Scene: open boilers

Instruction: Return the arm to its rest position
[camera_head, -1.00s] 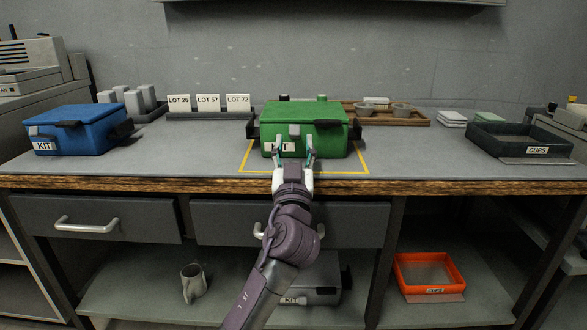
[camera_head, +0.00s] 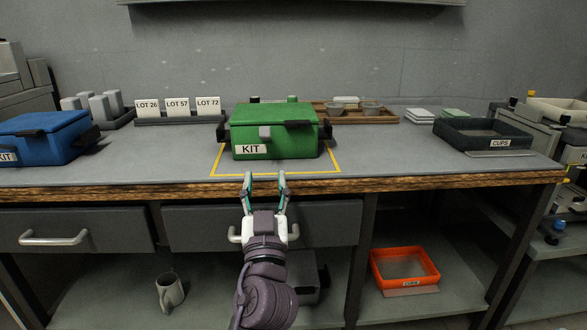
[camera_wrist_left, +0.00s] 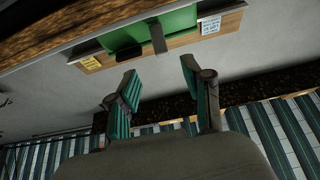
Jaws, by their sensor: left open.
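My left gripper (camera_head: 265,190) is open and empty in the head view, low in front of the bench's front edge. It is apart from the green kit box (camera_head: 275,130), which stands shut on the bench inside a yellow outline, its KIT label facing me. In the left wrist view both fingers (camera_wrist_left: 158,95) are spread with nothing between them. A green surface (camera_wrist_left: 165,28) shows beyond them at the top of that view. My right gripper is in neither view.
A blue kit box (camera_head: 45,137) stands at the left of the bench (camera_head: 400,150). A dark CUPS tray (camera_head: 485,135) is at the right. Drawer handles (camera_head: 54,238) stick out below the bench edge. A grey mug (camera_head: 170,290) and an orange bin (camera_head: 403,268) are on the lower shelf.

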